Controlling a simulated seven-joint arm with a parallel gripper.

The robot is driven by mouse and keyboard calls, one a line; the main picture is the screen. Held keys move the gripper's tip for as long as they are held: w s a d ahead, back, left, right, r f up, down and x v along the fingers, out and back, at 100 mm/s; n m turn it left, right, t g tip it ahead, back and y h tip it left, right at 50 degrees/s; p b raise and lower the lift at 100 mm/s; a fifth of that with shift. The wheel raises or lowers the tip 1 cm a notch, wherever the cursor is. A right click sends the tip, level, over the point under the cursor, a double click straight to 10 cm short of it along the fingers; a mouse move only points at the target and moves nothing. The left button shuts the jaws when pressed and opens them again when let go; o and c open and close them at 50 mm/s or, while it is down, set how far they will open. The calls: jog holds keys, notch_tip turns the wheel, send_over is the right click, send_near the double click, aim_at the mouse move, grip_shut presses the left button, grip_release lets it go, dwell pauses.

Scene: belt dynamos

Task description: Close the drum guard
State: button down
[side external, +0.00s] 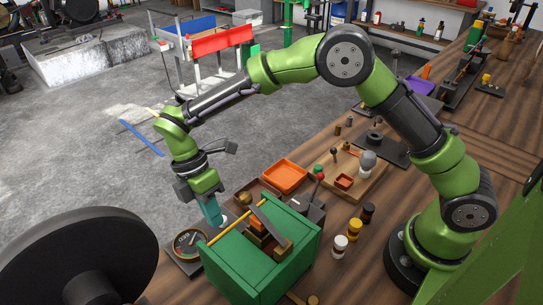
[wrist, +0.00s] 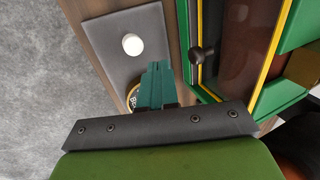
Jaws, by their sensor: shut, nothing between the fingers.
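A green housing (side external: 262,268) with yellow edging stands on the bench, its top partly open with brown and orange parts inside. In the wrist view its yellow-edged green frame (wrist: 272,50) surrounds a dark red-brown surface, with a black knob (wrist: 203,54) at its left side. I cannot tell which panel is the drum guard. My gripper (side external: 213,222) points down at the left of the housing. Its teal fingers (wrist: 157,68) are shut and empty, just left of the black knob and apart from it. The fingers partly hide a round dial.
The dial (side external: 187,243) sits left of the housing; a grey plate with a white button (wrist: 132,44) lies near my fingers. A red-knobbed lever box (side external: 311,207), orange tray (side external: 285,176) and small jars (side external: 340,244) stand close by. A large black disc (side external: 70,255) fills the left foreground.

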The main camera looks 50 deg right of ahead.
jog(key=shift+s+f, duration=0.1)
jog(key=shift+s, duration=1.1)
jog(key=shift+s+f+g, duration=0.25)
jog(key=shift+s+g, duration=0.25)
jog(key=shift+s, duration=0.2)
